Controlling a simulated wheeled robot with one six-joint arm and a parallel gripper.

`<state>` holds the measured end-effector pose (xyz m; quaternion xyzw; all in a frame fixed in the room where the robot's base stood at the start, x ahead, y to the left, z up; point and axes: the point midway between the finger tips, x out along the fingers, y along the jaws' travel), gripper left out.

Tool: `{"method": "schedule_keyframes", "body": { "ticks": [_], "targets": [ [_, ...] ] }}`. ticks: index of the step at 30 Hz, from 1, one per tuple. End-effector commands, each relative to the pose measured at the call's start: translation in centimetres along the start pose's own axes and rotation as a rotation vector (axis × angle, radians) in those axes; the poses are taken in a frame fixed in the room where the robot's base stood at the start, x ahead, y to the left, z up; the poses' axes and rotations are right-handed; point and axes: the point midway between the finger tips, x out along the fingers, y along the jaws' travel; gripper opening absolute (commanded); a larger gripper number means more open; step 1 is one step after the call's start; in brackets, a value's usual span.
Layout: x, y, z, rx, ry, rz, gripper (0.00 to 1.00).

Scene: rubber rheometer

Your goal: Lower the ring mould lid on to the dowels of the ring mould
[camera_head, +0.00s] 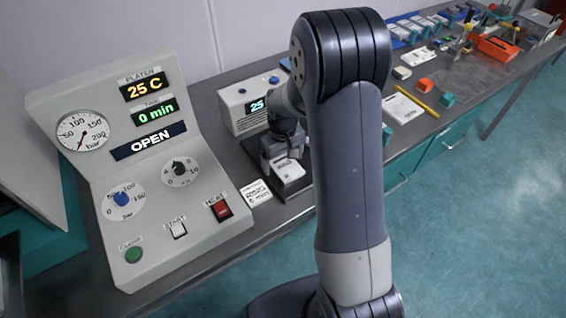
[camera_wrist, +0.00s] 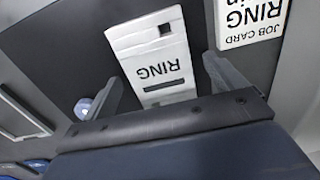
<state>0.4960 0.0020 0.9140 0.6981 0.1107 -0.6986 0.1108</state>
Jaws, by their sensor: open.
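My gripper (camera_wrist: 158,72) is open, with its two fingers either side of a white-topped block marked RING (camera_wrist: 150,50). The block has a small dark square and a dark slot in its top. In the head view my gripper (camera_head: 284,150) is low over this block (camera_head: 288,173), which sits on a dark mat on the bench. I cannot tell whether the marked top is the ring mould lid or the mould itself. No dowels show, and no second ring part can be made out. Nothing is seen held between the fingers.
A ring job card (camera_head: 256,192) lies left of the block. The big control panel (camera_head: 140,170) reads OPEN, 25 C and 0 min. Cards, coloured blocks and tools lie along the bench to the right.

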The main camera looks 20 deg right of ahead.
Motion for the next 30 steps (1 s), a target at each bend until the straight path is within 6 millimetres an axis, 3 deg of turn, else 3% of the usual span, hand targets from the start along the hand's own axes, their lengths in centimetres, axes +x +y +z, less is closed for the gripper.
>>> {"method": "schedule_keyframes", "body": {
  "ticks": [5, 25, 30],
  "targets": [
    [-0.01, 0.01, -0.01, 0.000, 0.001, 0.000, 0.89],
    [-0.05, 0.01, -0.02, 0.000, 0.001, 0.000, 0.34],
    [-0.10, 0.02, -0.05, 0.000, 0.002, 0.000, 0.33]
  ]
}}
